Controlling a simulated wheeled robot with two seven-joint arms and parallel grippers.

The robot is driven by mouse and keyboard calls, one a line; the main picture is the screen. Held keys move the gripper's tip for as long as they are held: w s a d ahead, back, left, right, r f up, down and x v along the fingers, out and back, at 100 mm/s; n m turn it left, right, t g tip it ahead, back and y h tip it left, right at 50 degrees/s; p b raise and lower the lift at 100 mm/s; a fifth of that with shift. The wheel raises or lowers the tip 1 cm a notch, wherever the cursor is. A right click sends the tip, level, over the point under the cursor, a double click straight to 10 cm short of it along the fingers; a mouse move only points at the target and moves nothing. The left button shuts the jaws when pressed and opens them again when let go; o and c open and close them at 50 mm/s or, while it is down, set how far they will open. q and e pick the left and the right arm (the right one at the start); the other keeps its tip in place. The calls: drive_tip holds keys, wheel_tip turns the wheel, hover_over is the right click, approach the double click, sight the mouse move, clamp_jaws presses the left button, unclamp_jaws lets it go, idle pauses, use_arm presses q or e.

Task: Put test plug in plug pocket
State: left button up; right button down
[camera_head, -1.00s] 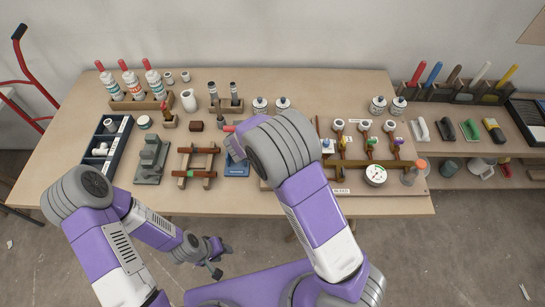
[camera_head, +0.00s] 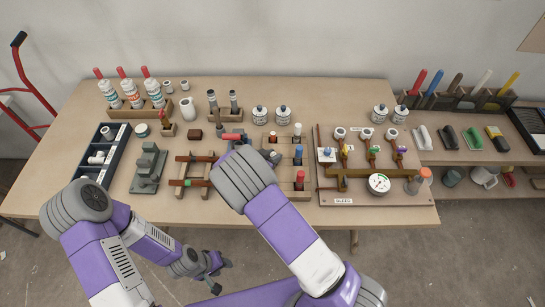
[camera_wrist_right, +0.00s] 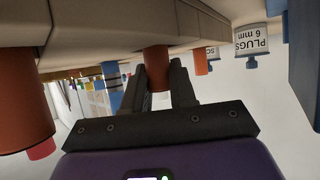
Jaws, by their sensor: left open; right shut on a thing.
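My right gripper (camera_wrist_right: 158,85) is shut on a reddish-brown cylinder, which I take to be the test plug (camera_wrist_right: 157,62). The wrist view shows it upright between the fingers, its far end against or close to a beige surface. In the head view my right wrist hides the fingers and most of what they hold; a red piece (camera_head: 231,136) shows just past it. I cannot make out the plug pocket for certain. My left gripper (camera_head: 222,276) is open and empty, low in front of the bench.
A wooden block (camera_head: 287,158) with red and blue pieces stands right of my right wrist. A wooden rack (camera_head: 181,195) and a grey fixture (camera_head: 148,168) are left of it. A board with gauge and valves (camera_head: 413,195) lies at the right. Jars (camera_head: 260,116) stand behind.

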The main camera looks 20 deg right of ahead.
drive_tip(key=c, duration=0.9)
unclamp_jaws()
drive_tip(key=shift+o, duration=0.2)
drive_tip(key=shift+s+a+r, duration=0.15)
drive_tip(key=shift+a+r, duration=0.05)
drive_tip(key=p+v, duration=0.2)
drive_tip(key=v, duration=0.9)
drive_tip(key=shift+a, duration=0.2)
drive_tip(key=shift+s+r, duration=0.1)
